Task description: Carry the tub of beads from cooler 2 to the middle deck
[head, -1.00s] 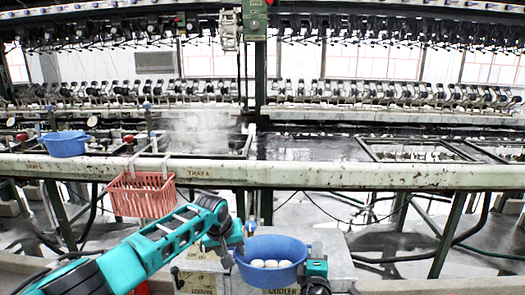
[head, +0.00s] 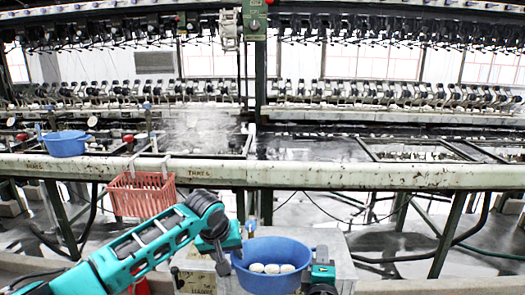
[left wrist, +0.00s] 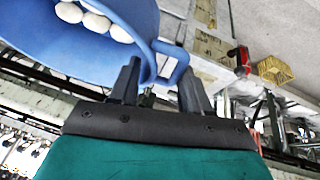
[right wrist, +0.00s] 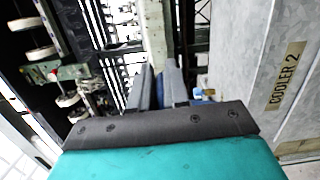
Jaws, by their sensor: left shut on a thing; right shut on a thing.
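My left gripper (head: 228,250) is at the tub's left side. In the left wrist view its fingers (left wrist: 158,88) are shut on the tub's handle (left wrist: 178,62). My right gripper (head: 320,270) is at the tub's right side, shut on it; in the right wrist view the fingers (right wrist: 162,88) are close together and mostly hide the grip. The grey box (right wrist: 245,70) beside it reads COOLER 2. I cannot make out which surface is the middle deck.
A long pale beam (head: 350,175) runs across in front of the wet basins. A red basket (head: 142,196) hangs at it, left of centre, close to my left arm. Another blue tub (head: 66,144) stands at the far left. Dark hoses lie on the floor at right.

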